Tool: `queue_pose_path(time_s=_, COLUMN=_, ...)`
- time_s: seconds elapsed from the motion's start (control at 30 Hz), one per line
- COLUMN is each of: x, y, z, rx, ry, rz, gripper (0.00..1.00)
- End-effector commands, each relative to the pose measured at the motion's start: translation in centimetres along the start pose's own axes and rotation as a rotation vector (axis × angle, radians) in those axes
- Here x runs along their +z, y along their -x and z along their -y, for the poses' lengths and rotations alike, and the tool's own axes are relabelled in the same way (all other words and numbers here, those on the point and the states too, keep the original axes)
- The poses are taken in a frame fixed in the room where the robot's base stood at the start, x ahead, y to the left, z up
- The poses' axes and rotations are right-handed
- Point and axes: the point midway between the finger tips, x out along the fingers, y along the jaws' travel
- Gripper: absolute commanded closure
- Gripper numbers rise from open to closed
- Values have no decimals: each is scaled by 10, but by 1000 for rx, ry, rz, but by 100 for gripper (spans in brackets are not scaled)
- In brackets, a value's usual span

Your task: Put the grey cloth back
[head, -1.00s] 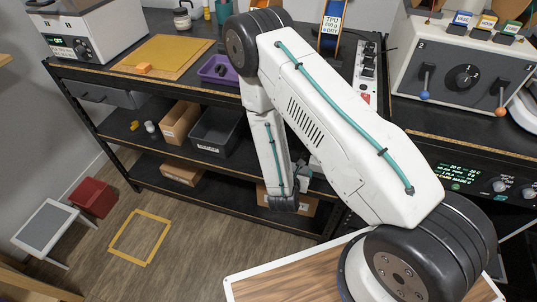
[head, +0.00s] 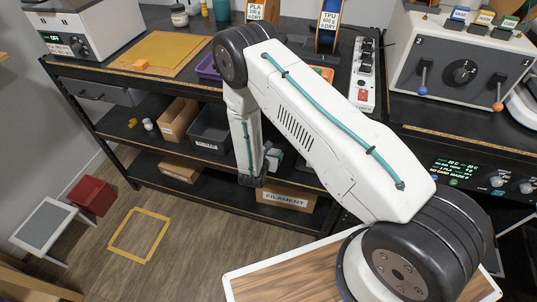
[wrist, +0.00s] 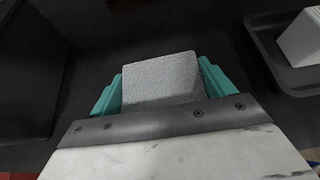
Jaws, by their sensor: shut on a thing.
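The grey cloth (wrist: 160,80) is a folded, textured grey block in the wrist view, between the two teal fingers of my gripper (wrist: 161,84). My gripper is shut on it. A dark, flat surface lies beyond the cloth; I cannot tell whether the cloth touches it. In the head view my gripper (head: 273,158) is in front of the shelves under the workbench, near the lower shelf, and my arm hides part of it. The cloth is too small to make out clearly there.
A dark tray (wrist: 262,62) with a white item (wrist: 300,38) lies to the right in the wrist view. In the head view a grey bin (head: 207,140) and a cardboard box (head: 177,121) stand left of my arm. A FILAMENT box (head: 285,198) sits below my gripper.

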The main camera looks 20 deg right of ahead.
Motion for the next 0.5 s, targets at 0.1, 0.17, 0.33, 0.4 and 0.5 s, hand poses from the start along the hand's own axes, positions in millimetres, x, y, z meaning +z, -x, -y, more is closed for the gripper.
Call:
queue_pose_path(time_s=0.1, x=0, y=-1, z=-1, rx=1, ry=-1, rz=2, gripper=44)
queue_pose_path(time_s=0.17, x=0, y=-1, z=-1, rx=1, ry=-1, rz=2, gripper=44)
queue_pose_path(time_s=0.33, x=-3, y=-2, z=0, rx=1, ry=-1, rz=1, gripper=44)
queue_pose_path(time_s=0.4, x=-2, y=-2, z=0, rx=1, ry=-1, rz=1, gripper=0)
queue_pose_path(time_s=0.5, x=-2, y=-2, z=0, rx=1, ry=-1, rz=1, gripper=0)
